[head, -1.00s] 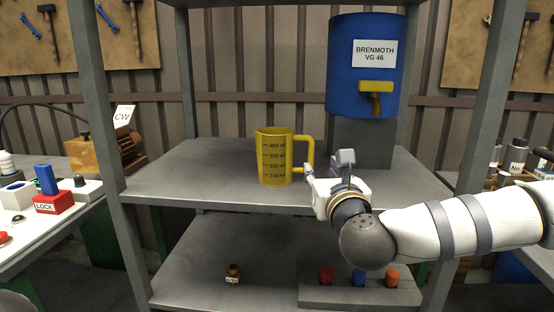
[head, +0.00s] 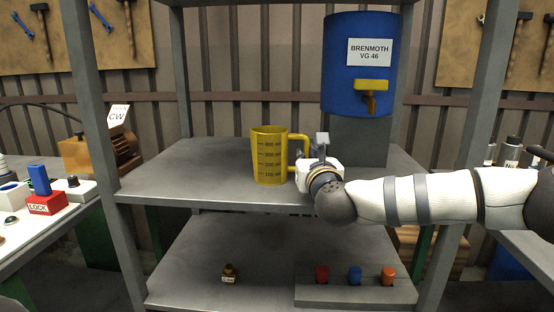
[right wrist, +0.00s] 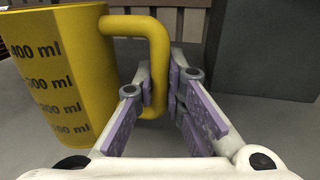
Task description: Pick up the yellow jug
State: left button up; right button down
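The yellow jug (head: 268,158) stands upright on the grey upper shelf, with black volume marks facing me and its handle on the right. The jug is also at the left in the right wrist view (right wrist: 60,75). My right gripper (head: 309,158) is at the handle. In the right wrist view its fingers (right wrist: 160,88) lie on both sides of the handle's upright bar. The gap between the fingertips looks about as narrow as the bar, so it appears shut on the handle. The fingertips partly hide the bar. My left gripper is not in view.
A blue BRENMOTH VG 46 drum (head: 347,82) with a yellow tap stands on a grey block (head: 358,140) behind the gripper. Shelf posts rise on both sides. The upper shelf is clear left of the jug.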

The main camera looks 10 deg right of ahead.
jog(key=shift+r, duration=0.2)
jog(key=shift+r, duration=0.55)
pick_arm(q)
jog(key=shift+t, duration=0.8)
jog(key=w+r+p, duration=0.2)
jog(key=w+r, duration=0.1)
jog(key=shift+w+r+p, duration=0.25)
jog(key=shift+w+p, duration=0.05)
jog(key=shift+p, duration=0.1)
pick_arm(e)
jog(key=s+d+r, duration=0.4)
jog(key=s+r, duration=0.7)
jog(key=s, duration=0.2)
jog(key=shift+s+d+r, duration=0.15)
jog(key=shift+r, duration=0.15)
